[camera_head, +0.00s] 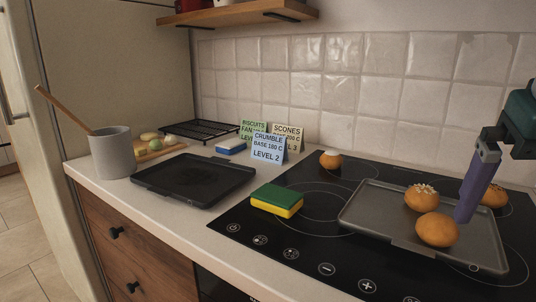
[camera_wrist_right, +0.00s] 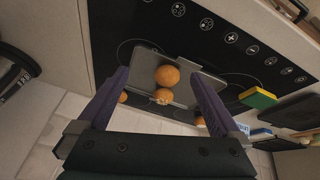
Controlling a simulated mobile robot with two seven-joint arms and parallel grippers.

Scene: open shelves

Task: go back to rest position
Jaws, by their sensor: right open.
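My right gripper (camera_head: 466,212) comes in from the right, over the dark grey tray (camera_head: 375,189) on the cooktop. In the right wrist view the gripper (camera_wrist_right: 158,76) is open, its purple fingers wide apart with nothing held between them. A plain brown bun (camera_head: 437,230) sits on the tray just left of the finger. A bun with white topping (camera_head: 421,196) sits behind it, and another bun (camera_head: 496,195) is partly hidden by the finger. In the right wrist view two buns (camera_wrist_right: 167,76) show beyond the fingertips. My left gripper is not in view.
A bun (camera_head: 330,161) stands on the back of the cooktop. A green-yellow sponge (camera_head: 277,201) lies at its left edge. An empty black tray (camera_head: 193,180), a grey pot (camera_head: 112,153) with a wooden spoon, and label cards (camera_head: 268,150) stand on the counter. A shelf (camera_head: 237,14) hangs above.

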